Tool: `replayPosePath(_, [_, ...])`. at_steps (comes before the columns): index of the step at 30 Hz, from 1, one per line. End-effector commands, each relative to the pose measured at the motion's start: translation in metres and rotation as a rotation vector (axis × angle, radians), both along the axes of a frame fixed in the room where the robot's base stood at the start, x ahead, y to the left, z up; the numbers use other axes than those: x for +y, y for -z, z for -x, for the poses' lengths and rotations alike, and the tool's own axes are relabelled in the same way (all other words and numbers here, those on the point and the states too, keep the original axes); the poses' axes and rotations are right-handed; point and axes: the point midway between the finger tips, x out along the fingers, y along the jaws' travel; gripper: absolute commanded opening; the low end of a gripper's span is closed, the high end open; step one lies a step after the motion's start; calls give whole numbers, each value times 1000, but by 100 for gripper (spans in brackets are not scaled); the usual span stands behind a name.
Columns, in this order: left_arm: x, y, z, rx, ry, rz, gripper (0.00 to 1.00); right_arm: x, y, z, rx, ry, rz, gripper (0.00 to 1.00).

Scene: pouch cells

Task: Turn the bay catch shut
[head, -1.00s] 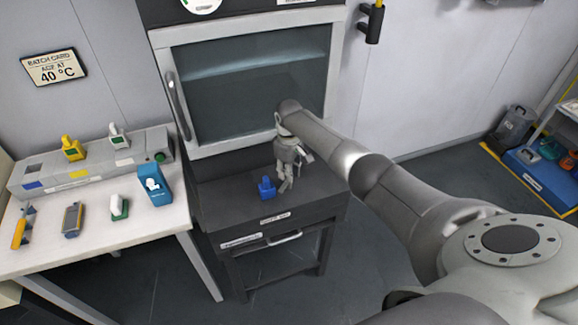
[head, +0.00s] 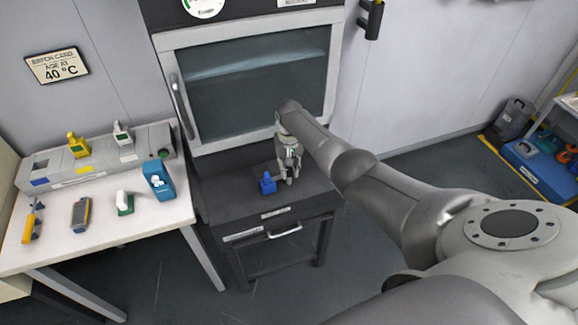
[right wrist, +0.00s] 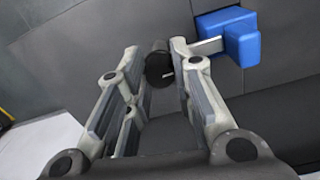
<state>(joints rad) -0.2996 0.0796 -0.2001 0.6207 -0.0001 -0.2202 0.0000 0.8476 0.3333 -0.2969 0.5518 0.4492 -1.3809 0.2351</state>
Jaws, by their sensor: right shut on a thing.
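My right gripper (head: 288,180) points down over the dark bench top below the glass-fronted cabinet. In the right wrist view its fingers (right wrist: 156,62) stand around a small black round knob (right wrist: 158,64), which seems to be the bay catch, and are shut on it. A blue block (head: 267,184) stands just left of the gripper in the head view. In the right wrist view the blue block (right wrist: 230,36) has a pale metal strip by the right fingertip; I cannot tell whether they touch. The knob is hidden in the head view. My left gripper is out of view.
The cabinet (head: 255,90) has a closed-looking glass front behind the gripper. The white table (head: 100,235) at left holds a grey rack (head: 100,165), a blue holder (head: 158,180) and several small tools. A drawer handle (head: 285,231) sits on the bench front.

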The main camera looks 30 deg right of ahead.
Motion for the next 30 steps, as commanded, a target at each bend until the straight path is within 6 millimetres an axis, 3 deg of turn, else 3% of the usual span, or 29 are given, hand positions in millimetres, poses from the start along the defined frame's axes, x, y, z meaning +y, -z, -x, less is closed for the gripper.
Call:
replayPosePath(18, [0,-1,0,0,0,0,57,0,-1,-2,-4,38,1,0])
replayPosePath(19, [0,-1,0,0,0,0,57,0,-1,-2,-4,38,1,27])
replayPosePath(23, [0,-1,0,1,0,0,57,0,-1,-1,-4,38,1,43])
replayPosePath(30, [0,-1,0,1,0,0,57,0,0,-1,-2,38,0,46])
